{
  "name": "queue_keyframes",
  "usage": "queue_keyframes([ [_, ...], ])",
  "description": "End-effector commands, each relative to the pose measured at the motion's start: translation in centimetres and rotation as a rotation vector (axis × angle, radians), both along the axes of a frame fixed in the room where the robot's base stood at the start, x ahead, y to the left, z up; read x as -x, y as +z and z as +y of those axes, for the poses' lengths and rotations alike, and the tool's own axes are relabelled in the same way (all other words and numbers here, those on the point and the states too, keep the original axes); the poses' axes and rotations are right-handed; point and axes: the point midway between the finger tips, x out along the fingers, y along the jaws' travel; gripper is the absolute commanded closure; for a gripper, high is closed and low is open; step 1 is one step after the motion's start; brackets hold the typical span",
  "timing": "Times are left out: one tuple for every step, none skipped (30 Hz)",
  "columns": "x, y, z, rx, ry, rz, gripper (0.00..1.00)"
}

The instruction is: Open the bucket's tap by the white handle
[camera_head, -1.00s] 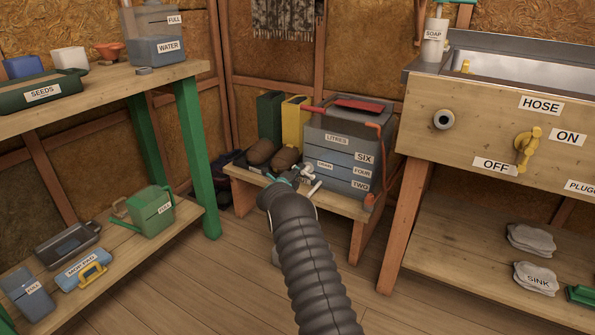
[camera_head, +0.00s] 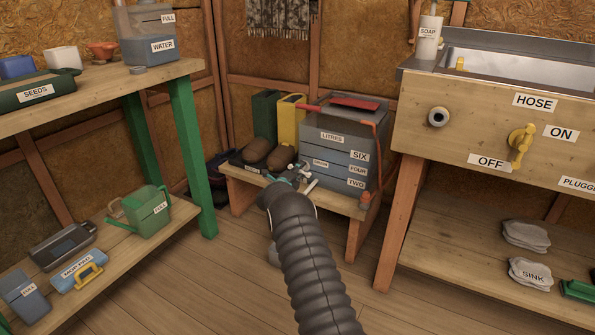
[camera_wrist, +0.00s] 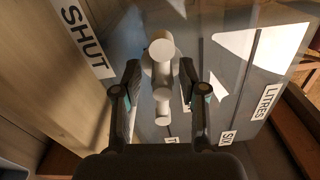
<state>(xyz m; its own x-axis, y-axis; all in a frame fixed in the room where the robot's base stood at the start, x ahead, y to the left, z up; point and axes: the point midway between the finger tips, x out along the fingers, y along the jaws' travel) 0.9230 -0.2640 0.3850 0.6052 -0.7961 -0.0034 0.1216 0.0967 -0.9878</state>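The bucket (camera_head: 322,178) is a grey-blue translucent box with LITRES, SIX, FOUR and TWO labels. It stands on a low wooden bench, and its side fills much of the wrist view (camera_wrist: 215,95). The tap's white handle (camera_wrist: 162,92) shows in the wrist view between my fingers, with a round white end toward the top. In the head view my arm and fingers partly hide the tap. My gripper (camera_wrist: 160,88) is open, one dark finger on each side of the handle, with narrow gaps visible. It also shows at the bucket's front in the head view (camera_head: 288,174).
A SHUT label (camera_wrist: 85,38) lies left of the handle. A sink counter (camera_head: 470,130) is at right, shelves at left. The floor between is clear.

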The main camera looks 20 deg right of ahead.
Motion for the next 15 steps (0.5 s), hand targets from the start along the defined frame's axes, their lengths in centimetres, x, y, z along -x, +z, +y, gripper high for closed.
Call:
queue_keyframes([
  [-0.2, 0.1, 0.6, 0.0, 0.008, -0.002, 0.58],
  [-0.3, 0.1, 0.8, 0.001, 0.01, -0.002, 0.58],
  [-0.3, 0.2, 0.9, 0.0, 0.012, -0.003, 0.58],
  [-0.3, 0.2, 1.0, 0.0, 0.013, -0.003, 0.58],
  [-0.3, 0.2, 1.1, 0.0, 0.013, -0.002, 0.58],
  [-0.2, 0.3, 1.2, 0.0, 0.014, -0.002, 0.58],
  [-0.2, 0.3, 1.3, 0.0, 0.014, -0.002, 0.58],
  [-0.1, 0.3, 1.5, 0.0, 0.014, -0.002, 0.58],
  [0.2, 0.3, 1.7, 0.0, 0.014, -0.002, 0.58],
  [0.4, 0.3, 2.0, -0.001, 0.013, -0.001, 0.58],
  [0.6, 0.3, 2.2, 0.0, 0.013, -0.002, 0.58],
  [1.0, 0.3, 2.7, 0.0, 0.013, -0.001, 0.58],
  [1.2, 0.4, 3.0, 0.0, 0.013, -0.001, 0.58],
  [1.6, 0.3, 3.3, 0.0, 0.013, -0.001, 0.58],
  [2.0, 0.3, 3.9, 0.0, 0.012, -0.001, 0.58],
])
